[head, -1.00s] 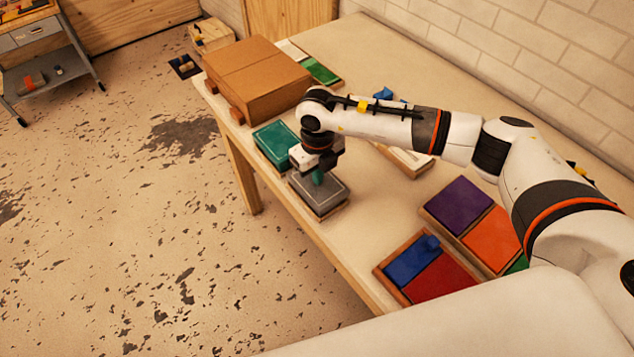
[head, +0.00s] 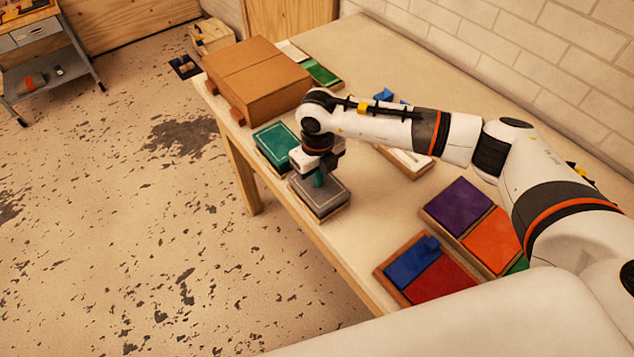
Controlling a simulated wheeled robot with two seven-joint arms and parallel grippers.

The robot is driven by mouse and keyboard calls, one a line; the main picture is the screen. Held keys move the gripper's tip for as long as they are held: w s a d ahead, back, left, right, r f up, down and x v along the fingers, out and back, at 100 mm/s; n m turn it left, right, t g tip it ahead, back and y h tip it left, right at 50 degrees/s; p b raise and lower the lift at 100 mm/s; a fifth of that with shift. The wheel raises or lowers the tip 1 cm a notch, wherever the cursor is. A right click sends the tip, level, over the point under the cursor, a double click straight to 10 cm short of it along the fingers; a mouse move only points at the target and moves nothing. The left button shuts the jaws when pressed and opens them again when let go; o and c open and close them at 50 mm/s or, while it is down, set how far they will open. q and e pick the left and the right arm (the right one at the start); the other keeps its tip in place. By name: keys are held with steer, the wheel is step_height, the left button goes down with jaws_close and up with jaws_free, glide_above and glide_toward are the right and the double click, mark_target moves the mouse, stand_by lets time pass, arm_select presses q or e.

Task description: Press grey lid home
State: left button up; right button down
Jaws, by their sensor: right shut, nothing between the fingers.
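The grey lid (head: 328,198) lies on a box near the table's front edge, in the middle of the head view. My right gripper (head: 318,182) points down over the lid's far part. Its fingers are shut with nothing between them, and the tips look to be at or just above the lid's top. I cannot tell if they touch it. A thin light rim of the box shows below the lid's edge; whether the lid is fully seated cannot be told. My left gripper is not in view.
A teal-lidded box (head: 274,146) sits close to the left of the grey lid. A large cardboard box (head: 257,75) stands beyond it. Wooden trays with purple (head: 457,204), orange, blue and red blocks lie to the right. The table's middle is partly under my arm.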

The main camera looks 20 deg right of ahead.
step_height(320, 180, up, 8)
steer(key=p, duration=0.3)
steer(key=shift+f+p, duration=0.15)
steer(key=shift+p, duration=0.25)
stand_by(0.4)
